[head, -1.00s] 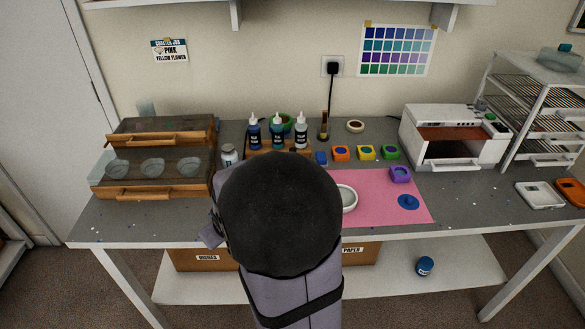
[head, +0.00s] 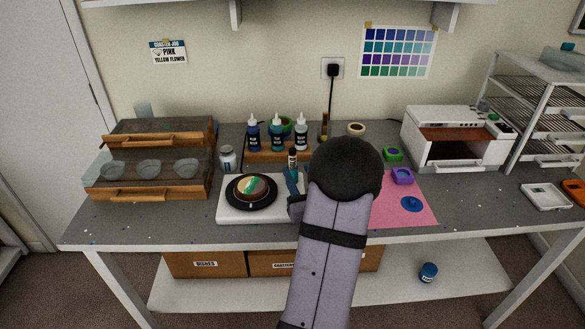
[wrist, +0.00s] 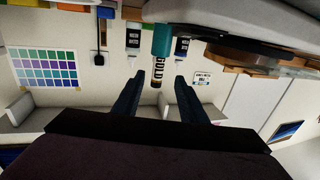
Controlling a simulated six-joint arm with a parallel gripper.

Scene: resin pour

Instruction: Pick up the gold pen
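The gold pen (head: 292,158) stands upright behind my gripper in the head view, with a dark top and a pale label; its lower part is hidden. In the wrist view, which is upside down, the pen (wrist: 158,70) shows its GOLD label between the two dark blue fingertips. A teal part adjoins the label there; I cannot tell if it belongs to the pen. My gripper (wrist: 160,76) is open, with a finger apart on each side of the pen. In the head view only part of my gripper (head: 292,184) shows beside my dark wrist.
A white scale (head: 230,214) with a black turntable and a swirled disc is close left of my gripper. Bottles (head: 276,134) stand on a wooden rack behind. A pink mat (head: 420,214) is at right; my arm hides several colour pots.

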